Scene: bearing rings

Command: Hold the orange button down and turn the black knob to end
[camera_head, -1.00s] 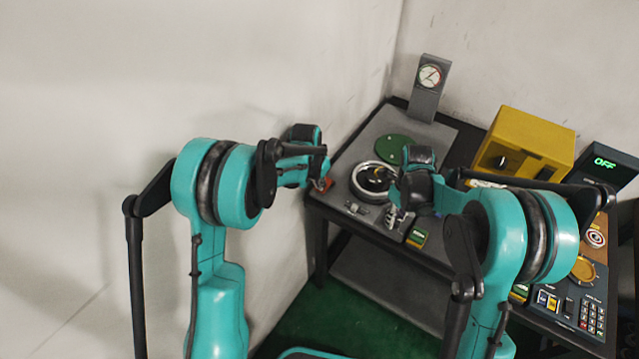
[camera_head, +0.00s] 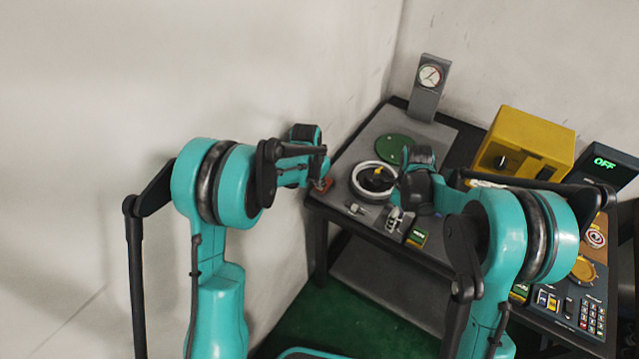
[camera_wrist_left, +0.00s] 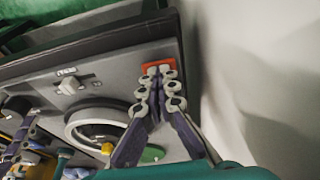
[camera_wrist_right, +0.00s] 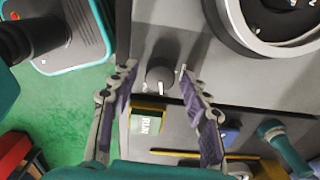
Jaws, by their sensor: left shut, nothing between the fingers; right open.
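The orange button (camera_head: 322,184) is at the near left corner of the grey panel. My left gripper (camera_wrist_left: 159,72) is shut and empty, its fingertips over the orange button (camera_wrist_left: 150,65) and apparently touching it; they hide part of it. A dark, round knob with a white mark, apparently the black knob (camera_wrist_right: 160,80), is near the panel's edge in the right wrist view. My right gripper (camera_wrist_right: 157,70) is open, with one finger on each side of this knob and visible gaps. In the head view my right gripper (camera_head: 394,220) hides the knob.
A pale ring (camera_head: 356,186) around a dark dial with a yellow mark lies beside my right gripper. A small toggle (camera_head: 356,209) is in front of it. A gauge (camera_head: 430,76) stands behind. A yellow box (camera_head: 540,140) and an OFF display (camera_head: 606,162) are to the right.

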